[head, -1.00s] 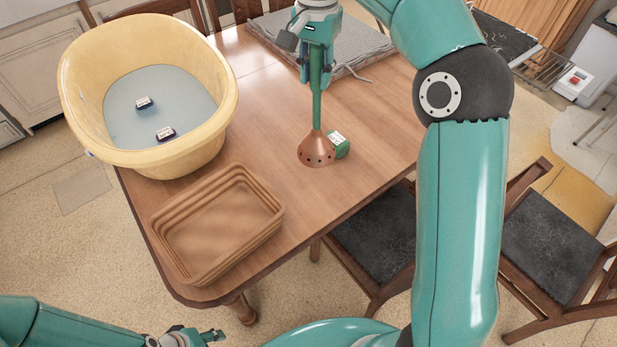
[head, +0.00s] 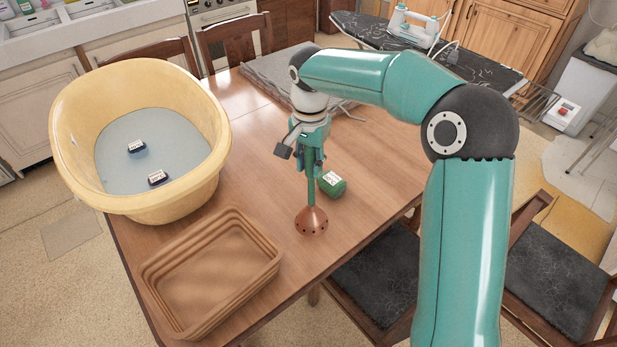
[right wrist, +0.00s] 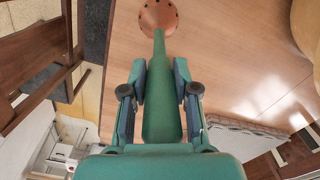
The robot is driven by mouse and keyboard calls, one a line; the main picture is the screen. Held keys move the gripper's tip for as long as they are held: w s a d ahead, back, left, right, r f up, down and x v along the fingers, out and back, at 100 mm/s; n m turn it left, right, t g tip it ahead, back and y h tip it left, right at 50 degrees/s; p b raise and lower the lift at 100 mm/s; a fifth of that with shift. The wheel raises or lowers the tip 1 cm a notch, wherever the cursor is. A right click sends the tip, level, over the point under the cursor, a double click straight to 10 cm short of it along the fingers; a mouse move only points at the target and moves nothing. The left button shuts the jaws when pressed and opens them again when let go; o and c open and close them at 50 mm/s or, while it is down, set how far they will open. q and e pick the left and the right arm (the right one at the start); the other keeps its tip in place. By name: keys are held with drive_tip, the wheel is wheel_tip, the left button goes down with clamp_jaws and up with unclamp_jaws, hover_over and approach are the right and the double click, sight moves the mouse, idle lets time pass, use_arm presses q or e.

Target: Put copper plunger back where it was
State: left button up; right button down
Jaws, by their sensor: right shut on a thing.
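The copper plunger has a copper cup (head: 311,221) with holes and a green handle. It stands upright, cup down, at or just above the wooden table; I cannot tell if it touches. My right gripper (head: 310,161) is shut on the green handle from above. In the right wrist view, the gripper's fingers (right wrist: 163,88) lie on both sides of the handle, and the copper cup (right wrist: 159,16) points away. My left gripper is not in view.
A green block (head: 331,183) lies close behind and right of the cup. A brown basket (head: 262,276) is at the front left. A yellow tub (head: 205,195) holding two small dark items is at the left. A grey mat (head: 262,73) lies at the back. Chairs stand at the right edge.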

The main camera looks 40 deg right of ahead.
sight(310, 175)
drive_tip(key=shift+f, duration=2.25)
drive_tip(key=c, duration=0.9)
unclamp_jaws()
wheel_tip(310, 175, up, 12)
drive_tip(key=shift+r, duration=0.1)
